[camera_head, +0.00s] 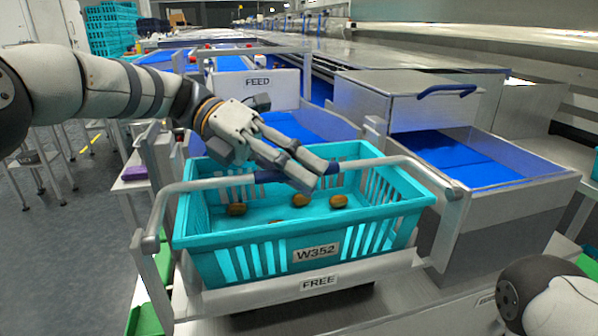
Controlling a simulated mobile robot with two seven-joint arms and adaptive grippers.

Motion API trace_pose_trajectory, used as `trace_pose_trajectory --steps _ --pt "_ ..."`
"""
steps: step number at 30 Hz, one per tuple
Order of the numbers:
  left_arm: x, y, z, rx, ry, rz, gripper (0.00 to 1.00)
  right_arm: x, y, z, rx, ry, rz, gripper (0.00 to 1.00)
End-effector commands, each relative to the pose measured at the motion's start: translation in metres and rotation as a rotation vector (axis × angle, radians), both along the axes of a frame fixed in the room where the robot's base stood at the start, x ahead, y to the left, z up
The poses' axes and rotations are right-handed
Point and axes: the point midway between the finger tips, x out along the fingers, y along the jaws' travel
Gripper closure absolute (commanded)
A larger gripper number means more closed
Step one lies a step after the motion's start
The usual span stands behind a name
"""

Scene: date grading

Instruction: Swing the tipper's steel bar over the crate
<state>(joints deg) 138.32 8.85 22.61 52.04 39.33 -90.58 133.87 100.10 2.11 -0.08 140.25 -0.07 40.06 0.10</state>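The steel bar (222,183) is a bent tube with a dark blue grip (268,177) at its middle. In the head view it crosses in front of the back part of the turquoise crate (230,243), its side arms coming down left and right of the crate. The crate is labelled W352 and holds a few brown dates (338,201). My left gripper (317,173) is at the blue grip, its fingers a little apart and covering part of it. Whether they clamp it is unclear. My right gripper is out of view; only part of that arm shows at bottom right.
The crate stands on a grey stand (352,277) labelled FREE. Behind it is a chute with a FEED sign (258,83). A grey bin with a blue floor (455,160) and a blue-handled box (420,100) stand to the right. Open floor (60,240) lies left.

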Motion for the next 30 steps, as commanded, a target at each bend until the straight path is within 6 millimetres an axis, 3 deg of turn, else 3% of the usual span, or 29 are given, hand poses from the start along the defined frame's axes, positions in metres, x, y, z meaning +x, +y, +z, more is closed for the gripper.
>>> trace_pose_trajectory --steps 6,13,18,30 --pt "0.002 0.004 0.003 -0.002 -0.004 0.002 0.69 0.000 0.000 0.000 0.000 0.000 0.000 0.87" --pt "0.018 0.045 0.021 -0.001 -0.005 0.003 0.69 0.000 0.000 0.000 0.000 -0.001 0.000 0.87" --pt "0.024 0.058 0.028 -0.002 -0.002 0.001 0.69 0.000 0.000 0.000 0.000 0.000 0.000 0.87" --pt "0.025 0.064 0.032 -0.002 -0.001 0.002 0.69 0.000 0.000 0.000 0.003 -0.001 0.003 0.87"
